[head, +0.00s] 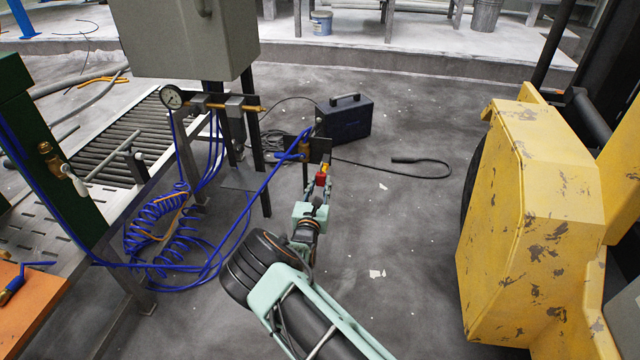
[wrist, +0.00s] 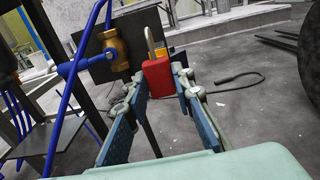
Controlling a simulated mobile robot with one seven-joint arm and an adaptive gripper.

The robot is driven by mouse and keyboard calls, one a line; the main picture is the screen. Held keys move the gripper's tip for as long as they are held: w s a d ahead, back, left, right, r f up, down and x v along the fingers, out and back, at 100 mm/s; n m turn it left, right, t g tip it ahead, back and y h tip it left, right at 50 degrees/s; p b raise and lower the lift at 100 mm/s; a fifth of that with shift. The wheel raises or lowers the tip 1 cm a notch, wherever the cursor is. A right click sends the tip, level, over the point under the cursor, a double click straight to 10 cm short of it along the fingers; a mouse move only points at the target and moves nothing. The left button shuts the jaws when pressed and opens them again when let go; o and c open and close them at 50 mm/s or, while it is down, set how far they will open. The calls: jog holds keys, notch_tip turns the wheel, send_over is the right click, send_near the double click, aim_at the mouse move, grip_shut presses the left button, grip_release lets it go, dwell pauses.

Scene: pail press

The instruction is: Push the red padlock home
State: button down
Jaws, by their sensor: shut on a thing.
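The red padlock (wrist: 158,78) is upright between the fingers of my gripper (wrist: 160,88) in the wrist view. Its grey shackle (wrist: 149,42) stands up from the body, in front of a dark plate (wrist: 190,36). I cannot tell whether the shackle passes through anything or how deep it sits in the body. In the head view the padlock (head: 321,180) is small, at the tip of my gripper (head: 318,192), just below the dark plate (head: 321,150). My gripper is shut on the padlock's body.
A brass valve with a blue handle (wrist: 75,66) is close left of the padlock. Blue hoses (head: 235,225) hang at the left. A dark case (head: 345,120) and a black cable lie on the floor behind. A yellow machine (head: 530,220) stands right, with clear floor between.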

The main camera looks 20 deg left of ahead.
jog(key=shift+f+b, duration=1.4)
jog(key=shift+f, duration=0.65)
jog(key=c, duration=1.6)
grip_release()
jog(key=shift+r, duration=0.1)
jog(key=shift+c, duration=0.3)
jog(key=s+d+p, duration=0.1)
jog(key=s+p, duration=0.5)
jog(key=s, duration=0.3)
jog(key=shift+d, duration=0.2)
